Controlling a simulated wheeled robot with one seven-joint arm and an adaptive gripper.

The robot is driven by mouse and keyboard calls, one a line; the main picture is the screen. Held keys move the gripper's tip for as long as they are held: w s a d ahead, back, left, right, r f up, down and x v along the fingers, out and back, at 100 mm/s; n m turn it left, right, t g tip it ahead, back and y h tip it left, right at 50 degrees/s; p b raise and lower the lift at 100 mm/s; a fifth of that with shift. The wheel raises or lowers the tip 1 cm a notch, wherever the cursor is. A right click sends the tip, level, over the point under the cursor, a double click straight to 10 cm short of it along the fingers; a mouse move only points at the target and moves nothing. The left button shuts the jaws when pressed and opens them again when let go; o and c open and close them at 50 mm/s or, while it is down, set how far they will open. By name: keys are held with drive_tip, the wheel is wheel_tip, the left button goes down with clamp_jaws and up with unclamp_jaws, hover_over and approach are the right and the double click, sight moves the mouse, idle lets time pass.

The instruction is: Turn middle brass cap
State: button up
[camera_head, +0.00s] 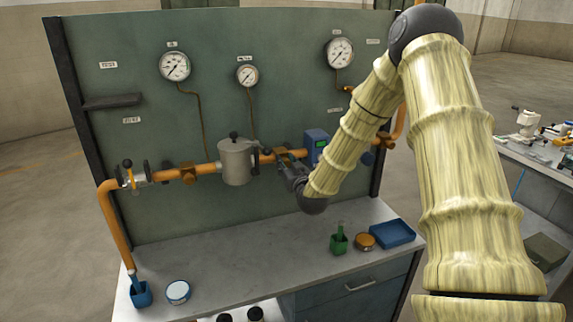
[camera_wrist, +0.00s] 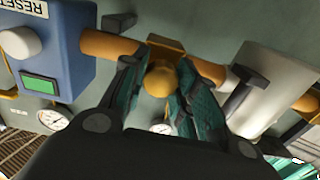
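The middle brass cap (camera_wrist: 160,82) is a rounded yellow knob on a brass fitting on the orange pipe. In the wrist view it sits between the two teal-padded fingers of my gripper (camera_wrist: 164,68). The fingers stand apart on either side of the cap, and I see no clear grip on it. In the head view my gripper (camera_head: 276,156) reaches the pipe between the grey cylinder and the blue box, and hides the cap. Another brass fitting (camera_head: 188,173) is left along the pipe, and one (camera_head: 386,140) is at the right.
The grey cylinder (camera_head: 235,163) and blue box (camera_head: 316,145) flank my gripper closely. Gauges (camera_head: 174,66) hang on the green panel above. The bench holds a green cup (camera_head: 339,243), blue tray (camera_head: 392,234) and round tin (camera_head: 178,291); its middle is clear.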

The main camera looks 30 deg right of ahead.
drive_tip(key=shift+d+m+b, duration=0.1)
drive_tip(key=shift+m+b, duration=0.3)
drive_tip(key=shift+b, duration=0.05)
drive_tip(key=m+b, duration=0.1)
drive_tip(key=m, duration=0.1)
drive_tip(key=m+b, duration=0.1)
drive_tip(key=b, duration=0.1)
drive_tip(key=shift+f+m+b, duration=0.2)
drive_tip(key=shift+m+b, duration=0.1)
drive_tip(key=shift+m, duration=0.1)
drive_tip(key=m+b, duration=0.4)
drive_tip(key=m, duration=0.1)
drive_tip(key=shift+d+b, duration=0.1)
drive_tip(key=shift+b, duration=0.25)
drive_tip(key=m+b, duration=0.4)
drive_tip(key=m, duration=0.1)
drive_tip(key=shift+f+m+b, duration=0.15)
drive_tip(key=shift+m+b, duration=0.25)
drive_tip(key=m+b, duration=0.3)
drive_tip(key=m, duration=0.1)
drive_tip(key=shift+b, duration=0.4)
drive_tip(key=o, duration=1)
drive_tip(key=shift+s+d, duration=0.1)
